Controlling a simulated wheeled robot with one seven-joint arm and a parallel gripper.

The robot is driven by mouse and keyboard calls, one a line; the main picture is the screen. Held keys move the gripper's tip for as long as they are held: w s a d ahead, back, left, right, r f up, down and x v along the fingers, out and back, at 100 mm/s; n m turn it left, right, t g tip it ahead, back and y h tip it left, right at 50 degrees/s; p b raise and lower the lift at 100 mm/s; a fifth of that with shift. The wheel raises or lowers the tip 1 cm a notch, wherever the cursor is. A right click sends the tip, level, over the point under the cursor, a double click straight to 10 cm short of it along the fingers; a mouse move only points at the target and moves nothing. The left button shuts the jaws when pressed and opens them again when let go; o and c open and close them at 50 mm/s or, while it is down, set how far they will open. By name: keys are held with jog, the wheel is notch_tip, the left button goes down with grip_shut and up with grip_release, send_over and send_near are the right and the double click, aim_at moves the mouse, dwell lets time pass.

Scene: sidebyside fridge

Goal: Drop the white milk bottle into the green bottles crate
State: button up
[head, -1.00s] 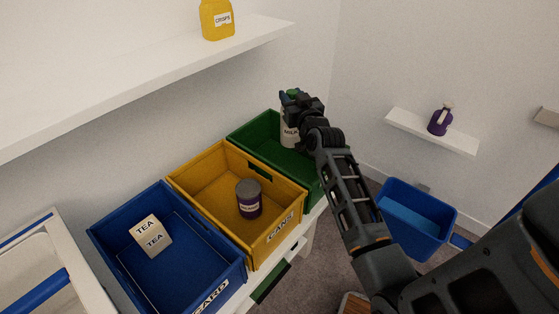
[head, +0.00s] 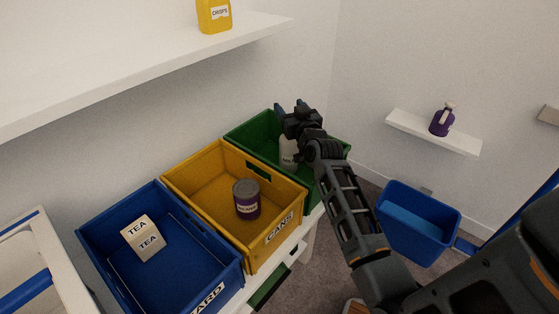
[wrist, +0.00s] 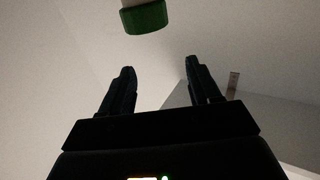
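The white milk bottle (head: 288,151) is below my gripper, within the outline of the green crate (head: 250,132). My arm partly hides it, and I cannot tell whether its base touches the crate floor. In the wrist view, its green cap (wrist: 145,16) is at the top edge, beyond the fingertips and clear of them. My gripper (head: 289,105) is above the green crate. Its two fingers stand apart with nothing between them, as the wrist view of the gripper (wrist: 159,70) shows.
A yellow cans crate (head: 196,171) holding a dark can (head: 246,199) stands beside the green one. A blue crate (head: 188,262) holds a tea box (head: 143,238). A shelf (head: 120,62) overhangs at upper left. A blue bin (head: 419,222) is at right.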

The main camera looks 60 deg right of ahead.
jog(key=shift+o, duration=0.3)
jog(key=shift+r, duration=0.5)
jog(key=r, duration=0.1)
jog(key=r+p, duration=0.1)
jog(key=r, duration=0.1)
jog(key=shift+s+d+r, duration=0.15)
jog(key=shift+s+r, duration=0.05)
jog(key=s+d+r+b, duration=0.1)
jog(key=s+d+r, duration=0.4)
jog(key=s, duration=0.5)
jog(key=shift+r, duration=0.8)
